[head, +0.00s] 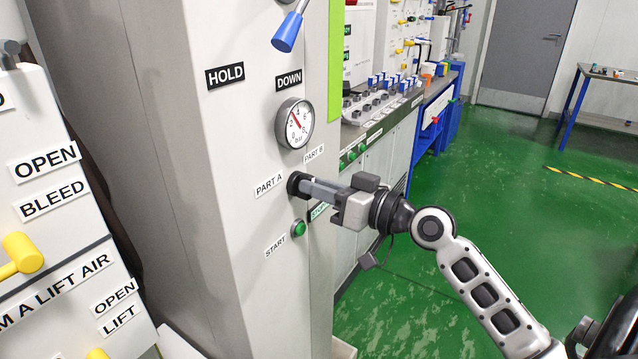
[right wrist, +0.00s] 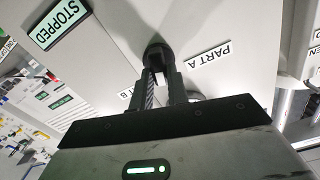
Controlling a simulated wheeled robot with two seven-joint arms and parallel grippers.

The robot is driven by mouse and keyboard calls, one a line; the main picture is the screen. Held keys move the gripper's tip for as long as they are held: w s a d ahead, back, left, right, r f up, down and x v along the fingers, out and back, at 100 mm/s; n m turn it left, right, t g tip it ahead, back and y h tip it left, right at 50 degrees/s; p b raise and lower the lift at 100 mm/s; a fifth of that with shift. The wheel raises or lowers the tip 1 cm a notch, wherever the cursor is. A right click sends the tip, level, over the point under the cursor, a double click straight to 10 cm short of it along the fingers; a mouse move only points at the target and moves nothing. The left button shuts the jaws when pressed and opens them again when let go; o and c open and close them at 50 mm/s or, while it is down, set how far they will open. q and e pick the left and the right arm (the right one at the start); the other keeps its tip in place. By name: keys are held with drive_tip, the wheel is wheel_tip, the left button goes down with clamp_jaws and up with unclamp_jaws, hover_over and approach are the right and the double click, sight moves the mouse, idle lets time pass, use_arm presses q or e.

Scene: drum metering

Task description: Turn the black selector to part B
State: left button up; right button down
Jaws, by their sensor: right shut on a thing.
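The black selector (head: 295,183) is on the front of the pale grey cabinet, between the PART A label (head: 269,184) and the PART B label (head: 314,153). My right gripper (head: 308,189) is at the selector with its fingers shut on it. In the right wrist view the selector (right wrist: 156,50) sits at the fingertips, with PART A (right wrist: 209,53) to the right and PART B (right wrist: 128,96) lower left. The fingers hide the knob's handle, so I cannot tell where it points. My left gripper is not in view.
A pressure gauge (head: 295,123) is just above the selector. A green START button (head: 298,228) and a partly hidden STOPPED sign (head: 320,211) are just below. A blue-handled lever (head: 287,32) is higher up. Yellow-handled valves (head: 20,254) are at the left. Green floor is free at the right.

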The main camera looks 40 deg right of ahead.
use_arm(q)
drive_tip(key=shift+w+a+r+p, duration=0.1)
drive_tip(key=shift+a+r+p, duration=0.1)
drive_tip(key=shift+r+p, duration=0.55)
use_arm(e)
drive_tip(key=shift+d+m, duration=0.15)
drive_tip(key=shift+m, duration=2.85)
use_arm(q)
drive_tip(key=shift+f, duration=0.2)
use_arm(e)
drive_tip(key=c, duration=1.4)
unclamp_jaws()
drive_tip(key=shift+o, duration=0.2)
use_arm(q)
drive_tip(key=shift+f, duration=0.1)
use_arm(e)
drive_tip(key=shift+f, duration=0.1)
